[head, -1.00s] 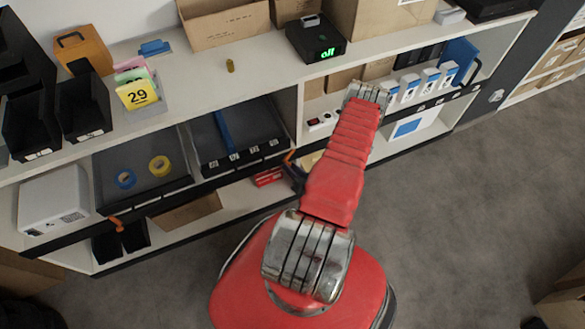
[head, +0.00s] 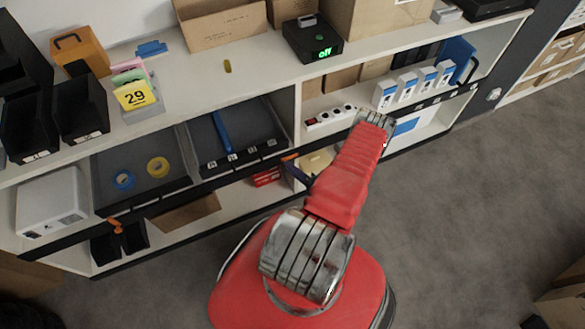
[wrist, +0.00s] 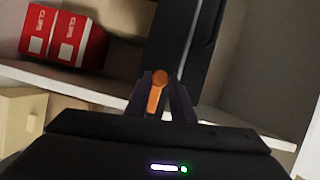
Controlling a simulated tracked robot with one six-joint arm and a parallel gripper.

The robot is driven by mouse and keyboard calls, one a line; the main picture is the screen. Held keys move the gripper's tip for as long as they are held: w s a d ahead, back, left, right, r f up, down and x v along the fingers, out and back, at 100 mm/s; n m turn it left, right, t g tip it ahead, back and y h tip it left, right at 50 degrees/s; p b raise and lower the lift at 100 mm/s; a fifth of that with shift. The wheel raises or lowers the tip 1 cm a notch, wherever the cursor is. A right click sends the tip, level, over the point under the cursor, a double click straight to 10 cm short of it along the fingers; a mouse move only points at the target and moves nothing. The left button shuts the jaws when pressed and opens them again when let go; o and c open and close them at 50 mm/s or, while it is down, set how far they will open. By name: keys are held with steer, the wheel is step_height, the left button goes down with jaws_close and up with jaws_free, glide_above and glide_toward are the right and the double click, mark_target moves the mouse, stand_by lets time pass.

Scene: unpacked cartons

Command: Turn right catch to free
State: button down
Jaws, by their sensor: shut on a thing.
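The right catch (wrist: 157,92) is a small orange lever at the end of the black rail. In the wrist view it stands nearly upright, leaning slightly, between the dark fingers of my gripper (wrist: 161,95). My gripper is shut on it. In the head view only a bit of the right catch (head: 290,157) shows; my arm and gripper (head: 298,170) cover much of that spot. The left catch (head: 116,225), also orange, is at the other end of the black rail (head: 190,186) and is free of my gripper.
A red box (wrist: 65,40) stands on the shelf behind the catch. Above the rail are trays with a blue tape roll (head: 123,180) and a yellow tape roll (head: 158,167). White boxes (head: 408,85) stand on the right shelf. The floor (head: 480,200) is open.

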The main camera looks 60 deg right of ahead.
steer(key=shift+d+f+m+t, duration=0.1)
steer(key=shift+f+m+t, duration=0.2)
steer(key=shift+m, duration=0.5)
steer(key=c, duration=1.5)
jaws_free()
steer(key=shift+r, duration=0.1)
steer(key=shift+c, duration=0.2)
steer(key=shift+s, duration=0.1)
steer(key=s+a, duration=0.2)
steer(key=s, duration=1.1)
steer(key=shift+s, duration=0.25)
steer(key=shift+a, duration=0.1)
